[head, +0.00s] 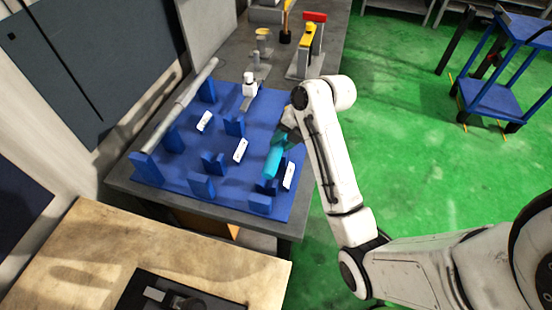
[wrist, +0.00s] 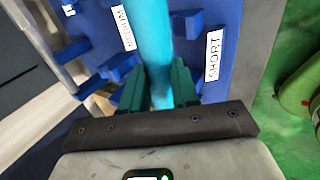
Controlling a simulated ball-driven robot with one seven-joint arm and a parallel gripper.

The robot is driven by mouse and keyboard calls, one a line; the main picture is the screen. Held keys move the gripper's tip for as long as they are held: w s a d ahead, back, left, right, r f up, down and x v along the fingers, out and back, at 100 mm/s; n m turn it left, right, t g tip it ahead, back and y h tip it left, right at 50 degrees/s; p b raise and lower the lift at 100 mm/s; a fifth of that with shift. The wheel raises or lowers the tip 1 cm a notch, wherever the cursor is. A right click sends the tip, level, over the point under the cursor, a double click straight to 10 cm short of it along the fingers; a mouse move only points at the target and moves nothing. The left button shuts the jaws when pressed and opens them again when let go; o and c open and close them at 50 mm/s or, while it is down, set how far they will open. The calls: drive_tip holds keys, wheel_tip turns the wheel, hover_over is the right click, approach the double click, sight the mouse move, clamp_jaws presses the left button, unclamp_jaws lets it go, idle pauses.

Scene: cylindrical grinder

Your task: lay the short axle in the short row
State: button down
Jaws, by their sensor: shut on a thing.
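The short axle is a bright cyan bar (head: 273,164), held in my gripper (head: 283,145) over the right part of the blue rack (head: 220,183). In the wrist view the axle (wrist: 153,35) runs up and away between the two green fingers (wrist: 159,88), which are closed on its sides. The SHORT label (wrist: 213,55) stands right of the axle and the MEDIUM label (wrist: 122,28) left of it. The short row's blue supports (head: 260,204) show near the rack's front right. The axle's lower end is close to a support; I cannot tell whether they touch.
A long grey axle (head: 182,105) lies along the rack's left row. A small grey-white part (head: 249,88) stands at the rack's back edge. Gauges and a yellow-and-red tool (head: 308,38) stand farther back. A wooden table (head: 85,250) is in front.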

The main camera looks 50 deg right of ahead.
sight(281, 149)
drive_tip(key=a+f, duration=0.2)
drive_tip(key=shift+w+a+f, duration=0.1)
drive_tip(key=shift+a+f, duration=0.05)
drive_tip(key=shift+f, duration=0.15)
drive_tip(key=f, duration=0.1)
drive_tip(key=f+p, duration=0.1)
drive_tip(key=f, duration=0.1)
drive_tip(key=shift+a, duration=0.3)
drive_tip(key=shift+f, duration=0.4)
drive_tip(key=shift+f, duration=0.15)
drive_tip(key=c, duration=0.8)
unclamp_jaws()
drive_tip(key=shift+c, duration=0.2)
